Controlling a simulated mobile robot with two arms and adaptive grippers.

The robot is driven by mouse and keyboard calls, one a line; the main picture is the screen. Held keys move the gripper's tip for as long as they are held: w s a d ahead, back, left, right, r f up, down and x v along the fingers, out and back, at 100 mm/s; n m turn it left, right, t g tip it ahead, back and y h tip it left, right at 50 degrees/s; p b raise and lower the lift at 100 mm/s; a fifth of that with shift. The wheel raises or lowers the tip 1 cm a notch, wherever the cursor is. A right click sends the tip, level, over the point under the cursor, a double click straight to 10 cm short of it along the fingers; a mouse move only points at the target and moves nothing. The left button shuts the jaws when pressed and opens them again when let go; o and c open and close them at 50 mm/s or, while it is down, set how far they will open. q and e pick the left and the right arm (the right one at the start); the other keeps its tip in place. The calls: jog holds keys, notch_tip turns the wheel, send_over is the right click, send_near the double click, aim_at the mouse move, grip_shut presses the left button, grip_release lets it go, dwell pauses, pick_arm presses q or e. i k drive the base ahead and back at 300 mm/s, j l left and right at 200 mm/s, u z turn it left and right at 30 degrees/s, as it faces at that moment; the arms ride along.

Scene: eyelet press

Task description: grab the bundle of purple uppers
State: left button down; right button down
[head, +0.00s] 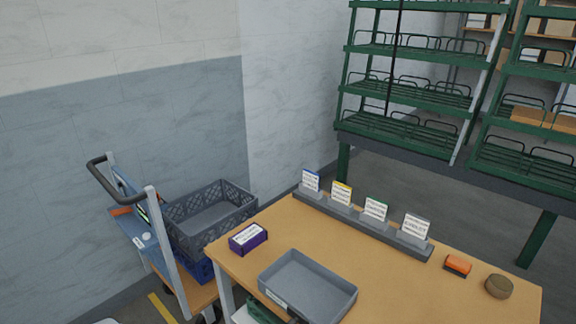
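A small dark purple block-shaped bundle (248,238) with a white label on top lies on the wooden table (400,290), near its left edge. It is the only purple item I see, and its layers are too small to make out. Nothing touches it from above. Neither of my grippers shows clearly in the head view.
A shallow grey tray (308,288) sits right of the bundle at the table's front. A grey rail (360,227) with several label cards runs along the back edge. An orange-topped item (457,265) and a brown round item (498,286) lie at right. A trolley with a grey crate (208,216) stands left. Green racks (405,95) stand behind.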

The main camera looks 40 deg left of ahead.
aim_at(246, 240)
jog(key=u, duration=1.6)
jog(key=i+j+z, duration=0.1)
jog(key=j, duration=0.3)
jog(key=i+j+z, duration=0.1)
jog(key=j, duration=0.3)
jog(key=i+j+z, duration=0.1)
jog(key=j, duration=0.35)
jog(key=i, duration=0.05)
